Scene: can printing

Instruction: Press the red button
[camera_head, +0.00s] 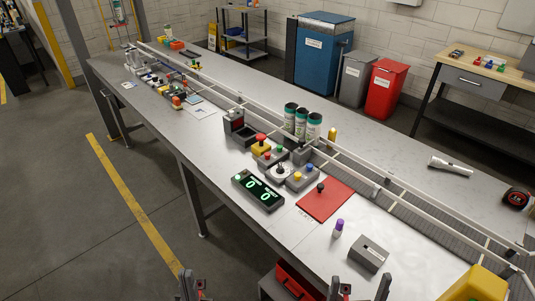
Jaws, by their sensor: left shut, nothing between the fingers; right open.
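A red mushroom button (261,137) sits on a yellow box (261,148) near the middle of the long grey table. Smaller buttons sit on grey boxes just in front of it, including a small red one (267,155). Another red button (176,100) shows further up the table, at the left. My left gripper (191,284) is shut and empty at the bottom edge, off the table's front side. My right gripper (361,287) is open and empty at the bottom edge, right of the left one. Both are far from the buttons and partly cut off by the frame.
A green digit display (257,190), red mat (325,200), purple-capped bottle (338,228) and grey box (369,254) lie nearer. Three cans (302,122) stand behind the buttons by a rail (375,180). A yellow bin (475,285) is at lower right.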

